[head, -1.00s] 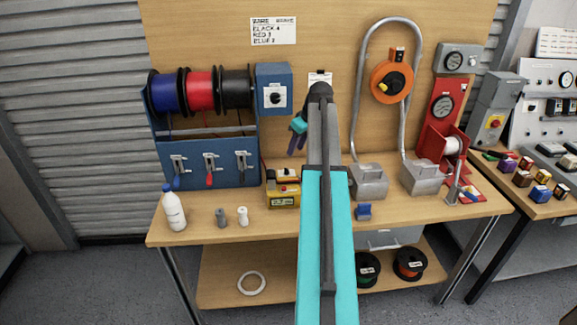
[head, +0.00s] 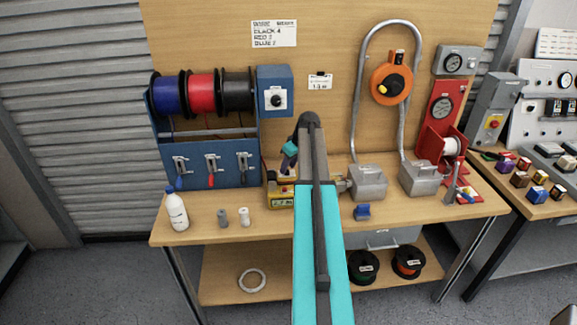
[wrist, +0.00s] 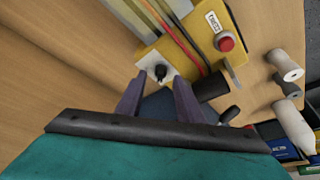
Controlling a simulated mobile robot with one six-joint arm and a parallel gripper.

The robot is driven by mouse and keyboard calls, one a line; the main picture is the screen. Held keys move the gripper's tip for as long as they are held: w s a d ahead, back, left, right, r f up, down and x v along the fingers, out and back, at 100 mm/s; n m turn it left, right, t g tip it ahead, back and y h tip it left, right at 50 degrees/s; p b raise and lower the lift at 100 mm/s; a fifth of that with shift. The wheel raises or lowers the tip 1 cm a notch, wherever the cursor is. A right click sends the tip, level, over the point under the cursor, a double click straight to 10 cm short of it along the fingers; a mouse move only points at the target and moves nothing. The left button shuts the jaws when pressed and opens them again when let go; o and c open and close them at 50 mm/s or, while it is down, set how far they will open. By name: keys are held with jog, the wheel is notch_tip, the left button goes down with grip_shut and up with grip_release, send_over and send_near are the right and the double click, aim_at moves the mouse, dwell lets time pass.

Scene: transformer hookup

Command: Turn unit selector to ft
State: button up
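The yellow counter unit (head: 283,202) stands on the bench, partly covered by my arm in the head view. In the wrist view the yellow unit (wrist: 148,57) carries a white plate with a small black knob (wrist: 160,71), seemingly the unit selector. Its markings are too small to read, so its setting cannot be told. My gripper (wrist: 156,84) is open, with its two dark purple fingers apart. The knob appears just beyond the gap between the fingertips; no contact is visible.
A red button (wrist: 226,43) and a black cylindrical part (wrist: 212,85) are close to the fingers. The blue box (head: 275,78) with its own dial is above. Grey clamp-like blocks (head: 368,182) stand to the right, a white bottle (head: 176,211) to the left.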

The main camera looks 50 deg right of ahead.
jog(key=shift+w+f, duration=0.2)
jog(key=shift+f, duration=0.35)
grip_shut()
jog(key=shift+a+m+b, duration=0.1)
jog(key=shift+m+b, duration=0.2)
jog(key=shift+m, duration=0.2)
jog(key=m+h+b, duration=0.1)
jog(key=m, duration=0.1)
jog(key=shift+a+m+b, duration=0.1)
jog(key=shift+m+b, duration=0.25)
jog(key=shift+m, duration=0.05)
jog(key=m+g+h+b, duration=0.1)
jog(key=m, duration=0.2)
jog(key=shift+w+a+m+h, duration=0.1)
jog(key=shift+m+h, duration=0.3)
jog(key=m+b, duration=0.1)
jog(key=m, duration=0.1)
jog(key=m+g+h, duration=0.1)
jog(key=m, duration=0.1)
jog(key=shift+w+a+m+b, duration=0.1)
jog(key=shift+w+m+b, duration=0.05)
jog(key=shift+m+b, duration=0.2)
jog(key=shift+w+m+g+h+b, duration=0.1)
jog(key=shift+m+g+h+b, duration=0.2)
jog(key=shift+m+g+b, duration=1)
jog(key=shift+m+t+p, duration=0.4)
jog(key=shift+m+p, duration=0.25)
